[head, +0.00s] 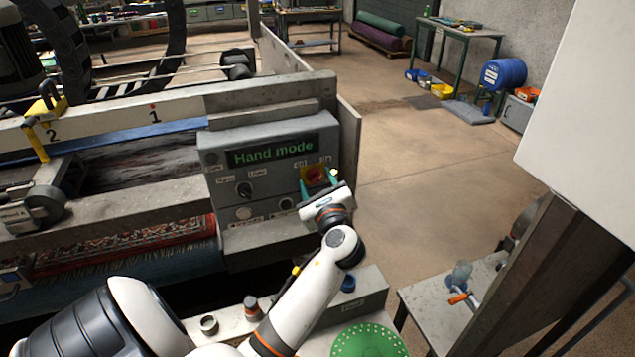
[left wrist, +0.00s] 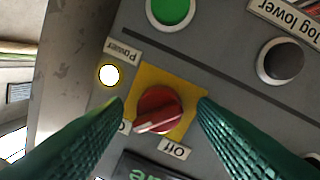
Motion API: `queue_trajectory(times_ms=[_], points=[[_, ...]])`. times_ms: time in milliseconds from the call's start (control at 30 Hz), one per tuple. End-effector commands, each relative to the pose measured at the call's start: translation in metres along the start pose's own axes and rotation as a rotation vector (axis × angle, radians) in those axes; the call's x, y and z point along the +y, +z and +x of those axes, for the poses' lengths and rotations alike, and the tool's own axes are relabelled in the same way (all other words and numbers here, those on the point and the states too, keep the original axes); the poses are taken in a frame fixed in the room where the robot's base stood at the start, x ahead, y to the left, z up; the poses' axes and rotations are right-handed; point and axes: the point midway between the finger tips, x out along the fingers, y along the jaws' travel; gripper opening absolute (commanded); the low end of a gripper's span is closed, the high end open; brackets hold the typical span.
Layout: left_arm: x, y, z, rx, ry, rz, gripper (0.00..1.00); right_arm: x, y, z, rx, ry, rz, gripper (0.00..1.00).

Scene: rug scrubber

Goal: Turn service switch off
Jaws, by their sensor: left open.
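A red rotary knob (head: 314,174) on a yellow plate sits at the upper right of the grey control panel (head: 222,155). In the left wrist view the knob (left wrist: 160,108) is beside labels reading "Power" and "Off", with another label partly hidden by a finger. Its white mark points to the lower left, toward that partly hidden label and away from "Off". My left gripper (head: 319,181) is open, its green fingers on either side of the knob, with gaps visible in the left wrist view (left wrist: 161,104). My right gripper is out of view.
The panel has a green "Hand mode" display (head: 271,152), a black selector (head: 244,189), a green button (left wrist: 170,8), a black button (left wrist: 282,60) and a lit white lamp (left wrist: 109,75). A patterned rug (head: 125,246) lies at the left.

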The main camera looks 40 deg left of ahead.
Motion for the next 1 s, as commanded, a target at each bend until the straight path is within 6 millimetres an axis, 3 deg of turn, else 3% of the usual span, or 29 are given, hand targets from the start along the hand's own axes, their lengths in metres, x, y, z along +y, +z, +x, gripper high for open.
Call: queue_trajectory(times_ms=[33,267,667,1000], points=[[0.0,0.0,0.0,0.0,0.0,0.0,0.48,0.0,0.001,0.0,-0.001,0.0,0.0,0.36],[0.0,0.0,0.0,0.0,0.0,0.001,0.1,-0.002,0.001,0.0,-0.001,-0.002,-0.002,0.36],[-0.001,0.003,-0.001,0.005,0.001,-0.072,0.1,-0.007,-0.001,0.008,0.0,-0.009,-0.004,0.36],[-0.003,0.007,-0.001,0.024,0.009,-0.336,0.1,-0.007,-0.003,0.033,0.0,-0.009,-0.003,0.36]])
